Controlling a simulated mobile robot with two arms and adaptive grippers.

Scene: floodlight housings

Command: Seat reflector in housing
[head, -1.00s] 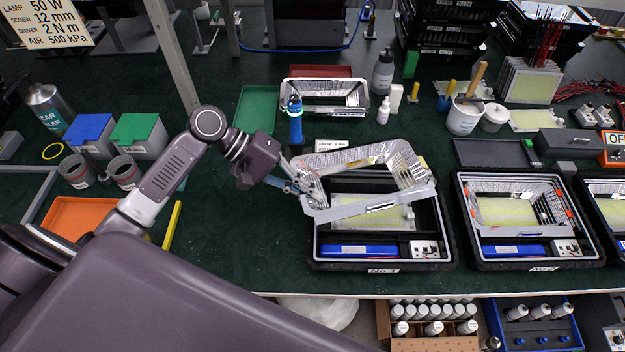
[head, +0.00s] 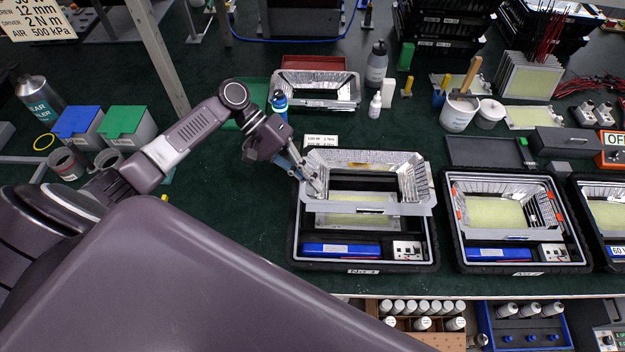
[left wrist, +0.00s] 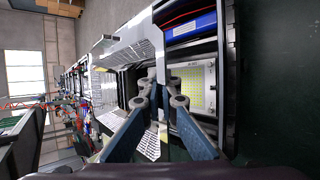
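The reflector (head: 408,178), a shiny silver faceted frame with an open middle, is over the black housing marked No 1 (head: 298,262). It sits roughly square to the housing, toward its back; whether it touches the housing is unclear. My left gripper (head: 314,188) is shut on the reflector's left side. In the left wrist view my gripper fingers (left wrist: 160,92) meet at the reflector (left wrist: 135,48), beside the housing (left wrist: 229,90). A yellow LED panel (head: 362,221) shows inside the housing below the reflector, with a blue driver (head: 340,250) in front. My right gripper is not in view.
A second housing (head: 462,262) with a reflector in it stands to the right, and another is cut off beyond it. A spare reflector (head: 315,104) lies behind. A blue-capped bottle (head: 279,103) stands close behind my gripper. The dark bench is clear left of the housing.

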